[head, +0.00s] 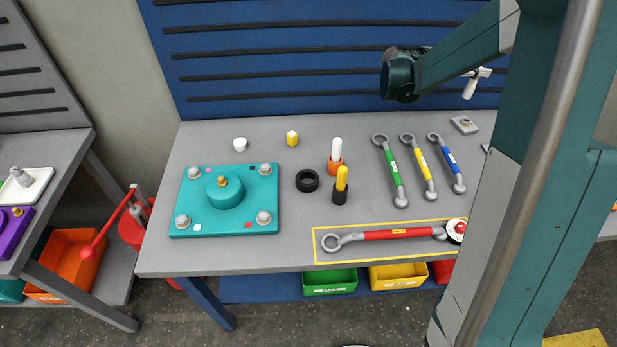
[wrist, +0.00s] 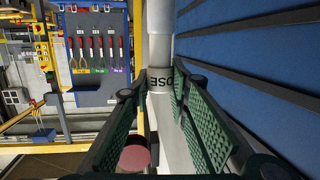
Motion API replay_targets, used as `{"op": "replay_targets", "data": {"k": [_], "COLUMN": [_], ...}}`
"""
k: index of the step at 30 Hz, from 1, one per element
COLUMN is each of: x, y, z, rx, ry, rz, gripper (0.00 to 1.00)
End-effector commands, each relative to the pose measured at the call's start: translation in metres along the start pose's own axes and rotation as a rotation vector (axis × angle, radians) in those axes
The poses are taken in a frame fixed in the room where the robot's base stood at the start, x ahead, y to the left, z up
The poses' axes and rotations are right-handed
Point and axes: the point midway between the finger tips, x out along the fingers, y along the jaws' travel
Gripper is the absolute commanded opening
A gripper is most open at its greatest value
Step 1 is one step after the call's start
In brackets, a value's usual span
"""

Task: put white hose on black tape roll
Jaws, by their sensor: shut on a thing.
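The black tape roll (head: 307,181) lies flat on the grey workbench, just right of the teal plate. In the wrist view, my gripper (wrist: 158,90) is shut on the white hose (wrist: 160,45), a pale tube with dark lettering that reads in part "OSE". In the head view, a small white piece (head: 469,89), seemingly the hose, hangs tilted below my arm, high at the back right of the bench. It is well apart from the tape roll, to its right. My gripper is mostly hidden there by my own arm.
The teal bolted plate (head: 205,222) is left of the roll. An orange holder with a white stick (head: 336,155) and a black one with a yellow stick (head: 341,180) stand close right. Green, yellow and blue rods (head: 423,169) lie further right; a red rod (head: 400,234) lies in front.

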Motion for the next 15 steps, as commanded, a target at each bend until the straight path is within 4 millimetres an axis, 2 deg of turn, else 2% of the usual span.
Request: {"op": "replay_targets", "data": {"k": [1, 15], "x": [-0.015, -0.134], "y": [-0.004, -0.019], "z": [0.002, 0.022], "rx": [-0.002, -0.010], "ry": [0.000, -0.001], "rz": [-0.009, -0.065], "gripper": [0.00, 0.00]}}
